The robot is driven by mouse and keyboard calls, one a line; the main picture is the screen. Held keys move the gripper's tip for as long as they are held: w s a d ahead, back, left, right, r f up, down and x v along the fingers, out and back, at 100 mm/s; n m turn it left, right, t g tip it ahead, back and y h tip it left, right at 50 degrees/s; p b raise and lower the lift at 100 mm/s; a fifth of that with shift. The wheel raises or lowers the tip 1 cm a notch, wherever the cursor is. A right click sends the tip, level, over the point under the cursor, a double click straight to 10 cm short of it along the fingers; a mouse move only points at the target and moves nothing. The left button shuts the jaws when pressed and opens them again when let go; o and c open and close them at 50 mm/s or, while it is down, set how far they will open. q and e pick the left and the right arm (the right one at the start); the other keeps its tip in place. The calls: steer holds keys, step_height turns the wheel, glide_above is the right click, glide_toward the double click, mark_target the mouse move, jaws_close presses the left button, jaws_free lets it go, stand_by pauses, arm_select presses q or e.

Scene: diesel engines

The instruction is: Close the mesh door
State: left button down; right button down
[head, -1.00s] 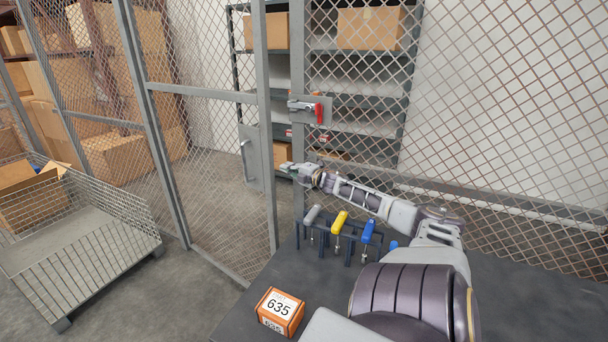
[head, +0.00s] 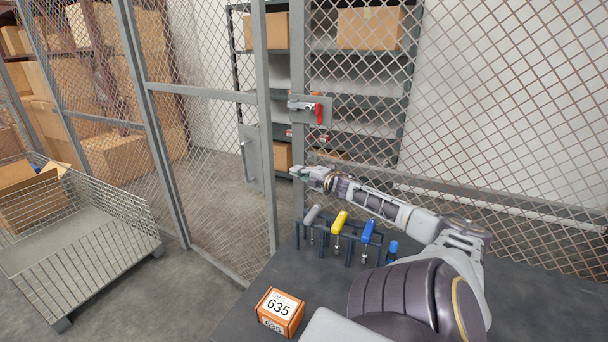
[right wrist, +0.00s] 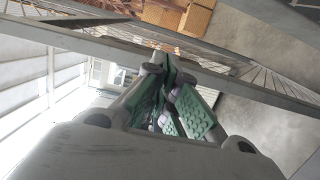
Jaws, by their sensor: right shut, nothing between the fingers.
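The mesh door (head: 204,97) has a grey frame and stands left of centre in the head view. Its handle plate (head: 255,170) sits by the door's right upright. A gap with shelving behind it shows between that upright and the fixed post (head: 297,60), so the door looks ajar. A latch with a red lever (head: 319,113) is on the fixed mesh panel's side. My right gripper (head: 295,172) is shut and empty near the gap, right of the handle plate; I cannot tell whether it touches the door. Its green-padded fingers (right wrist: 172,95) show in the right wrist view. My left gripper is out of view.
A dark table (head: 245,318) holds a rack of tools with grey, yellow and blue handles (head: 339,222), under my right arm. An orange box marked 635 (head: 280,311) is at its front. A wire cart (head: 90,250) stands at left. Bare floor lies between cart and table.

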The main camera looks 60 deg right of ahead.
steer(key=s, duration=0.3)
steer(key=shift+a, duration=0.2)
steer(key=shift+r, duration=0.1)
stand_by(0.4)
